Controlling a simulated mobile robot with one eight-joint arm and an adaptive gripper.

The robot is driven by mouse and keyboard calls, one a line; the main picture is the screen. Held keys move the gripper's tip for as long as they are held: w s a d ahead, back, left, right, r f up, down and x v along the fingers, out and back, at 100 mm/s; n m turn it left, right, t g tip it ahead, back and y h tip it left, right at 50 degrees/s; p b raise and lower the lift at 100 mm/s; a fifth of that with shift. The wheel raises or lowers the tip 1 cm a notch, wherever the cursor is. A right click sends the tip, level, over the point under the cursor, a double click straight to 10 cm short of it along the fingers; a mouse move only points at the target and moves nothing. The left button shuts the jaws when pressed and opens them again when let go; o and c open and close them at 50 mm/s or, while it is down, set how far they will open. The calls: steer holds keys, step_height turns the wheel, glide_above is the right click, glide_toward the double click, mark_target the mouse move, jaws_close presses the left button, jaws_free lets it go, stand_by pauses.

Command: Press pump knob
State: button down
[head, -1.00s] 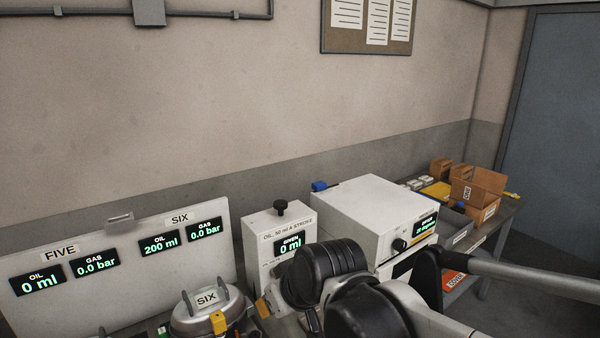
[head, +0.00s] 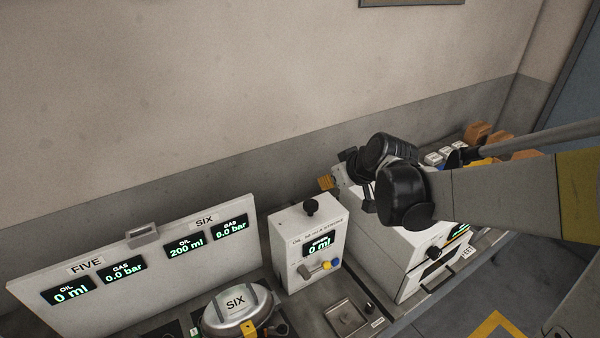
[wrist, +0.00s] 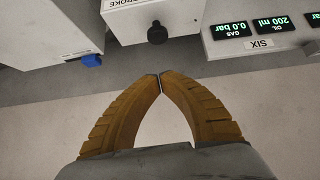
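The oil pump (head: 285,255) is a white box with a display reading 0 ml. Its black pump knob (head: 311,207) stands up on the top face. In the wrist view the knob (wrist: 157,33) shows beyond the fingertips, near the upper edge, with a gap between. My gripper (head: 327,183) is beside and above the pump, to the right of the knob in the head view. In the wrist view the orange fingers of my gripper (wrist: 159,78) meet at the tips with nothing between them. My wrist hides part of the gripper in the head view.
A gauge panel (head: 150,262) for FIVE and SIX stands left of the pump; SIX reads oil 200 ml. A round vessel marked SIX (head: 238,310) sits in front. A white machine (head: 395,242) stands at right under my arm. The wall is close behind.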

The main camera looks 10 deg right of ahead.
glide_above(312, 203)
steer(key=f, duration=0.6)
steer(key=shift+s+f, duration=0.25)
steer(key=shift+f, duration=0.1)
steer(key=f, duration=0.3)
steer(key=shift+w+f, duration=0.2)
steer(key=shift+w, duration=0.05)
steer(key=shift+f, duration=0.55)
